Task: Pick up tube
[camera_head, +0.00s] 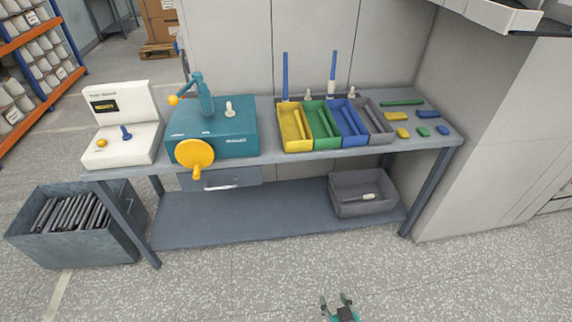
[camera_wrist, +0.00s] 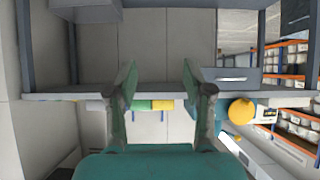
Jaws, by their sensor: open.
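My gripper (camera_head: 335,299) is open and empty at the bottom edge of the head view, over the floor in front of the workbench and apart from it. In the wrist view my gripper (camera_wrist: 158,68) shows two spread fingers with nothing between them. Several dark tubes (camera_head: 70,213) lie in a grey bin on the floor at the left. A green rod-like piece (camera_head: 402,102) lies on the bench top at the right. Two slim blue upright pieces (camera_head: 285,76) stand behind the coloured trays. I cannot tell which of these is the task's tube.
The workbench (camera_head: 290,158) holds a white console (camera_head: 120,125), a teal cranked machine (camera_head: 212,128), yellow, green, blue and grey trays (camera_head: 297,127), and small coloured blocks. A grey box (camera_head: 360,207) sits on the lower shelf. A wall panel stands right; the front floor is clear.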

